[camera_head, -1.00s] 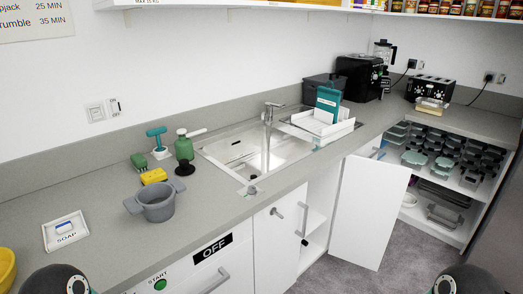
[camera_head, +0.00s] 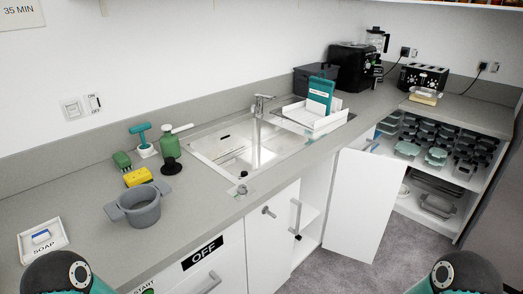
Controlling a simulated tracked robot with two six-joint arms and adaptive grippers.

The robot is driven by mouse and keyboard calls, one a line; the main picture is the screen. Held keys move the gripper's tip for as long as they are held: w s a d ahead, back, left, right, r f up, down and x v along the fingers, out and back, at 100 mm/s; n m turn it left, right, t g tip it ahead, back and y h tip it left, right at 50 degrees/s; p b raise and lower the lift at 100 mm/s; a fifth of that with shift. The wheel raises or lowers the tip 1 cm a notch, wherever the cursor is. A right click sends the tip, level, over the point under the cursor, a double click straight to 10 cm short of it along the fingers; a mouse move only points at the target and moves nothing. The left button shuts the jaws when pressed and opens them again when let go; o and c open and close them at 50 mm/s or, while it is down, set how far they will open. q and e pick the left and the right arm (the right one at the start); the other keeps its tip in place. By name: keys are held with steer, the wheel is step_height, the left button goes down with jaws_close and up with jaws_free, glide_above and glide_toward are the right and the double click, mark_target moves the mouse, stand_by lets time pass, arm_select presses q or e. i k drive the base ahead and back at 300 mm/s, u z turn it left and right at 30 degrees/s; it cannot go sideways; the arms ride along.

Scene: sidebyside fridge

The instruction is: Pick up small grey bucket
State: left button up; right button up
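The small grey bucket (camera_head: 139,208) stands upright on the grey counter at the left, with a handle on each side. It looks empty. My two arms show only as dark rounded parts at the bottom left and bottom right edges. Neither gripper's fingers are in view. Nothing touches the bucket.
Close behind the bucket are a yellow sponge (camera_head: 138,177), a green brush (camera_head: 122,160) and a green soap dispenser (camera_head: 170,146). A soap dish (camera_head: 43,239) lies to its left. The sink (camera_head: 247,140) is to the right. An open cabinet door (camera_head: 366,205) juts out below the counter.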

mark_target(139, 204)
steer(key=z, duration=0.9)
steer(key=i, duration=0.15)
steer(key=u, duration=2.65)
steer(key=k, duration=1.25)
steer(key=z, duration=1)
steer(key=i, duration=1.1)
steer(key=u, duration=0.3)
